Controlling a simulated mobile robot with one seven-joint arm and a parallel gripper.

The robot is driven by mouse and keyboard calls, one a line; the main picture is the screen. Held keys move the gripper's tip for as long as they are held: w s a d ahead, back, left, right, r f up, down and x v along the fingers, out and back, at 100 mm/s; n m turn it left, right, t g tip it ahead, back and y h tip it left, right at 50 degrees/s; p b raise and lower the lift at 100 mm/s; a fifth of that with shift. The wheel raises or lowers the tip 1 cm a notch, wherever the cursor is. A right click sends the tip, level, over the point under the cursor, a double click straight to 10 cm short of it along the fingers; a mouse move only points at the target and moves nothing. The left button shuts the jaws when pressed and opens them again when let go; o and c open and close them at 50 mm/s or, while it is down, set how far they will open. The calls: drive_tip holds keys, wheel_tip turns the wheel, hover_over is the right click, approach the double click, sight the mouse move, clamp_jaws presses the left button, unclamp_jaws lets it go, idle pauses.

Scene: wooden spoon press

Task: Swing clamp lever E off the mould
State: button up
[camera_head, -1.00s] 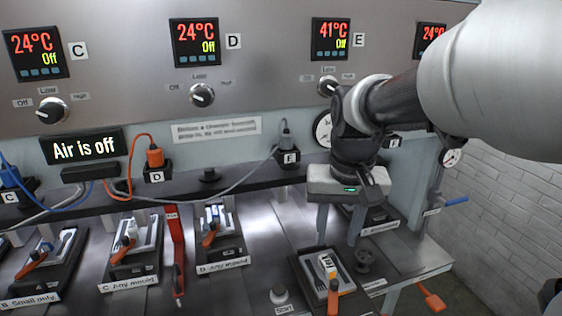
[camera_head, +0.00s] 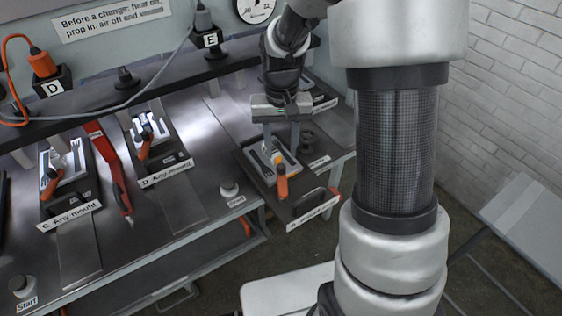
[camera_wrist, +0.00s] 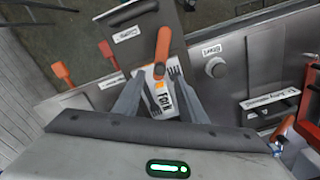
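The E mould (camera_head: 263,172) is a grey block with cutlery-shaped hollows, on a dark plate at the bench's front right in the head view. Clamp lever E (camera_head: 283,186) has an orange handle pointing to the front, with its clamp end over the mould. In the wrist view the lever's orange handle (camera_wrist: 163,45) stands beyond the fingers, and the mould (camera_wrist: 174,92) with a "FORK" tag lies between them. My gripper (camera_head: 281,146) is open and empty, above the mould's back part; its fingers also show in the wrist view (camera_wrist: 159,82). Finger contact cannot be told.
Stations D (camera_head: 151,142) and C (camera_head: 66,183) with similar orange levers stand to the left. A red bar (camera_head: 108,165) lies between them. A dark round knob (camera_head: 306,141) stands right of the mould.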

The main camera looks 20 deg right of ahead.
sight(281, 165)
wheel_tip(281, 165, down, 6)
drive_tip(key=shift+r, duration=0.1)
clamp_jaws()
idle(0.4)
